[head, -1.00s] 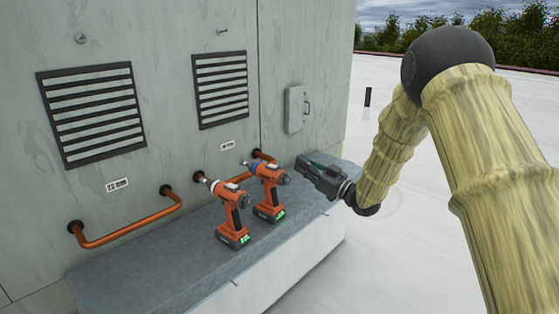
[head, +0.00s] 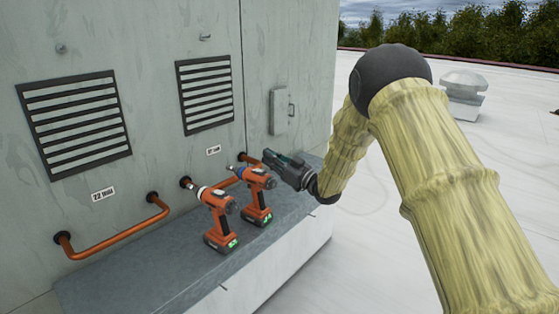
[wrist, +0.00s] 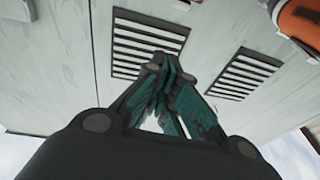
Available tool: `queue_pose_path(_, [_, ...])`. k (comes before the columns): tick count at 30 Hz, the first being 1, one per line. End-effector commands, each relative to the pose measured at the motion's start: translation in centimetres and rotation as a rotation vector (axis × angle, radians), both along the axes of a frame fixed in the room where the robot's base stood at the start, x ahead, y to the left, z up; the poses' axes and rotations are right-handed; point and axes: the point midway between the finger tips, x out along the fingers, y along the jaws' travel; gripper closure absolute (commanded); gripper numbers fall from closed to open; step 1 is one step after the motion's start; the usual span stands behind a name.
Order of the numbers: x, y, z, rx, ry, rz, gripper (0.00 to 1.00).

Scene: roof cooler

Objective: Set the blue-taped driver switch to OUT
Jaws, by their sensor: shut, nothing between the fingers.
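Two orange and black drivers stand upright on a grey ledge (head: 150,265) against the wall. The blue-taped driver (head: 257,190) is the right, farther one, with a blue band near its nose. The other driver (head: 219,217) has a white band and stands to its left. My gripper (head: 268,156) is shut and empty, close to the upper right of the blue-taped driver; I cannot tell if they touch. In the wrist view the closed fingers (wrist: 165,75) point toward the wall, and an orange part (wrist: 298,22) shows at the top right. The driver switch is too small to make out.
Orange pipes (head: 115,236) run along the wall behind the ledge. Two louvred vents (head: 75,125) (head: 206,95) and a small grey box (head: 282,112) are on the wall. The pale roof to the right is open, with a roof vent (head: 466,92) farther off.

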Motion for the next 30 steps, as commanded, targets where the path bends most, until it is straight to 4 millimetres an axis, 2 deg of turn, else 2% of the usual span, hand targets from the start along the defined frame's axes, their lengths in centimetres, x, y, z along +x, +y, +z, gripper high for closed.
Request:
queue_pose_path(4, [1.6, 2.0, 0.9, 0.000, -0.002, 0.001, 1.00])
queue_pose_path(9, [1.3, 1.7, -1.4, 0.000, 0.003, 0.000, 1.00])
queue_pose_path(15, [1.2, 1.5, -2.9, 0.001, 0.001, 0.000, 1.00])
queue_pose_path(30, [1.2, 1.4, -3.5, 0.001, -0.001, 0.000, 1.00])
